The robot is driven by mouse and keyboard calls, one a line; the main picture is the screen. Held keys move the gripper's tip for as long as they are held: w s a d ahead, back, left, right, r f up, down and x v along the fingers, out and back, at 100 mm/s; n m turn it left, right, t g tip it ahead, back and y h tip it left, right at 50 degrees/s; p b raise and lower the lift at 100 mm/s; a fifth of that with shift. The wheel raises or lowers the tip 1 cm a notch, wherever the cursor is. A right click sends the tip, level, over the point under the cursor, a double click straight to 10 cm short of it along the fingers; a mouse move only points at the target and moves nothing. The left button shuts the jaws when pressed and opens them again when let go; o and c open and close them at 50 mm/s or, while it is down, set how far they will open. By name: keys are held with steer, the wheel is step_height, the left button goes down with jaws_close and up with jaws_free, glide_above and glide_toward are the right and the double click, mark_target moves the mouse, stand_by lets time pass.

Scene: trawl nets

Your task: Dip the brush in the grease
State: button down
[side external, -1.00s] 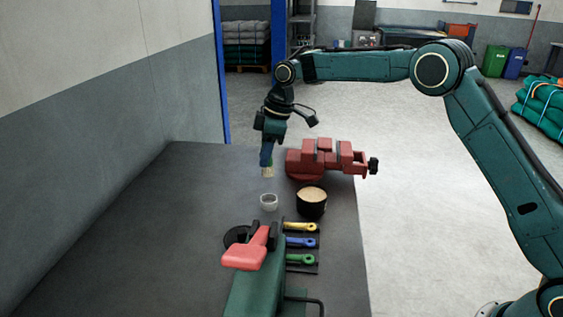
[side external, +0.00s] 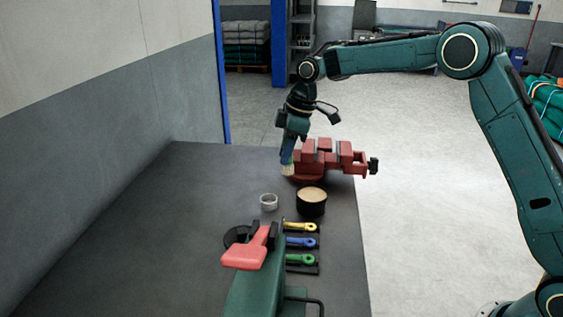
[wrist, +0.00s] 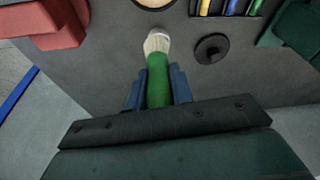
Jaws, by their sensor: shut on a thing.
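My gripper (side external: 287,155) is shut on the brush, with its blue fingers on both sides of the green handle (wrist: 158,90). The brush's pale bristles (side external: 287,170) point down, in front of the red vise's left end. In the wrist view the bristles (wrist: 157,43) point away from my gripper. A round black tub (side external: 312,209) with a smooth tan filling, seemingly the grease (side external: 312,195), stands on the bench. The brush is behind and left of this tub, above its rim and apart from it. The tub's tan top (wrist: 153,3) is cut by the wrist view's upper edge.
The red vise (side external: 325,160) is close beside the brush. Yellow, blue and green-handled tools (side external: 301,242) lie in front, near a red-and-green machine (side external: 247,252). The bench's left side (side external: 140,230) is clear.

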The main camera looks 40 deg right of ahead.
steer(key=s+d, duration=0.4)
steer(key=shift+s+d+r, duration=0.2)
steer(key=shift+s+d, duration=0.05)
steer(key=shift+s, duration=0.15)
steer(key=shift+f, duration=0.15)
steer(key=shift+f, duration=2.9)
steer(key=shift+f, duration=0.6)
stand_by(0.6)
steer(key=shift+r, duration=0.15)
step_height(320, 180, up, 7)
stand_by(1.1)
steer(key=shift+s, duration=0.1)
stand_by(0.5)
